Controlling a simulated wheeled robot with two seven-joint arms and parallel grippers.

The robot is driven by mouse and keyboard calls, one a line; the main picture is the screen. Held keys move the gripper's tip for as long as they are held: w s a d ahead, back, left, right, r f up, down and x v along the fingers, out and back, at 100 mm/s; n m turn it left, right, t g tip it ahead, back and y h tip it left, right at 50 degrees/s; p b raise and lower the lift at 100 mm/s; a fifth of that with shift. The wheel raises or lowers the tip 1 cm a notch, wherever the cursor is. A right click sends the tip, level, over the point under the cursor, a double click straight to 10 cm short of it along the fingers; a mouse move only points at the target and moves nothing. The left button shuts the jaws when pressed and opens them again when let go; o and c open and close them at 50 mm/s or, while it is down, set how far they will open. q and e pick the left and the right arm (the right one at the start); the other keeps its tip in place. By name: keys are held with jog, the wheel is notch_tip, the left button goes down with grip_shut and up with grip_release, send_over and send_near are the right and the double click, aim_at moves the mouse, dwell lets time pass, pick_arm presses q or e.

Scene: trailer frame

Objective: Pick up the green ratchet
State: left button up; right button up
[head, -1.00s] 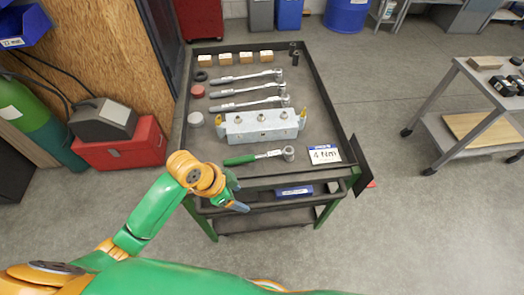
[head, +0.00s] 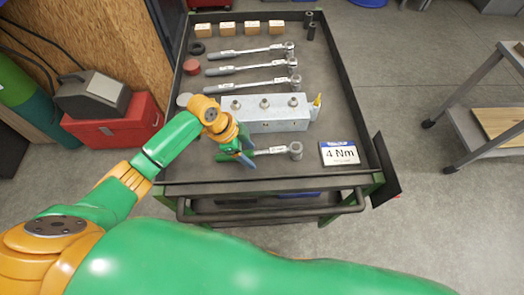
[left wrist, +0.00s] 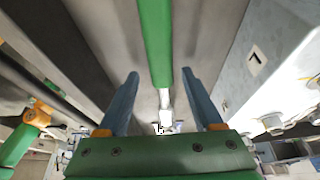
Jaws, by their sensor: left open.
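The green ratchet (head: 272,151) lies on the cart's top tray in front of the grey metal block. In the head view its steel shaft and round head show to the right of my gripper, which hides most of the green handle. My left gripper (head: 240,158) is open, low over the handle. In the left wrist view the ratchet's green handle (left wrist: 155,45) runs between the two blue fingers of my left gripper (left wrist: 160,73), with a gap on both sides. Whether the fingertips reach down beside the handle is hard to tell. My right gripper is not in view.
The grey metal block (head: 265,113) stands close behind the ratchet. Several grey ratchets (head: 245,68) and wooden blocks (head: 227,29) lie farther back. A 4 Nm card (head: 339,153) lies right of the ratchet. The tray's raised front rim (head: 270,183) is near.

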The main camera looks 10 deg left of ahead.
pick_arm(q)
jog(key=shift+w+f, duration=0.25)
jog(key=shift+s+r, duration=0.1)
jog(key=shift+s, duration=0.05)
jog(key=c, duration=0.9)
grip_shut()
